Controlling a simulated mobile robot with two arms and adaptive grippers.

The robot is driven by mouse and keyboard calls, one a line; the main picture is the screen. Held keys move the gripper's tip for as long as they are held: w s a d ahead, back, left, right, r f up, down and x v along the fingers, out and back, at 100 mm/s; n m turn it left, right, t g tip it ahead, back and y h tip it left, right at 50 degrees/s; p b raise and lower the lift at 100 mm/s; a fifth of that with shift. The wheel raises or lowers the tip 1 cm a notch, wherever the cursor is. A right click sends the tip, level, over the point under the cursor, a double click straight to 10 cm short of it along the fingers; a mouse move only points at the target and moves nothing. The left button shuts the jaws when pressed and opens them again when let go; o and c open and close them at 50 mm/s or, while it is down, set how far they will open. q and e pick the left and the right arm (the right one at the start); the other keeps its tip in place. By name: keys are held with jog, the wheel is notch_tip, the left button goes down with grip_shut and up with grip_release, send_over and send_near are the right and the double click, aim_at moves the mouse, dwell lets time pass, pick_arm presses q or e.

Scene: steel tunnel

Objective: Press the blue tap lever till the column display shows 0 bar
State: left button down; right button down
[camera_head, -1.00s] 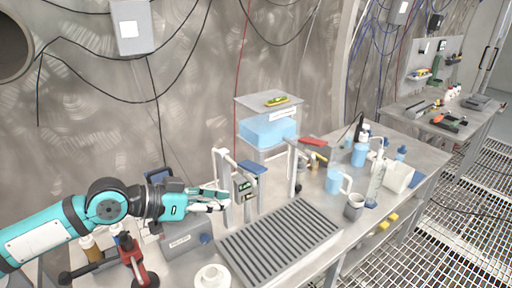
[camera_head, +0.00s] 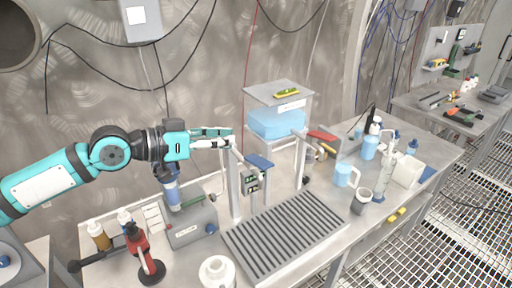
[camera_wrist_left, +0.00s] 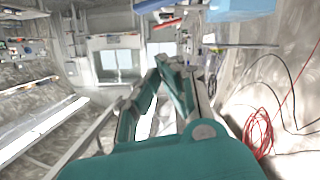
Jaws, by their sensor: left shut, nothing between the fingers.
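The blue tap lever (camera_head: 259,161) sits at the top of the tap column behind the slotted drain grate (camera_head: 290,235). The column display (camera_head: 252,185) is a small dark panel with green digits below the lever; the digits are too small to read. My left gripper (camera_head: 232,137) is shut and empty, pointing right, up and to the left of the lever, near the top of a grey post. It looks apart from the lever. In the left wrist view its closed fingers (camera_wrist_left: 163,66) show from behind. My right gripper is not in view.
A grey box (camera_head: 192,226) and a red-black tool (camera_head: 144,255) are at left. The grate is clear.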

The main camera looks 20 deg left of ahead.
pick_arm(q)
jog(key=p, duration=0.4)
send_over(256, 165)
jog(key=shift+w+a+f, duration=0.1)
jog(key=shift+w+f, duration=0.35)
jog(key=shift+f, duration=0.3)
jog(key=f, duration=0.3)
jog(key=shift+s+p, duration=0.3)
jog(key=shift+s+f, duration=0.15)
jog(key=shift+f, duration=0.45)
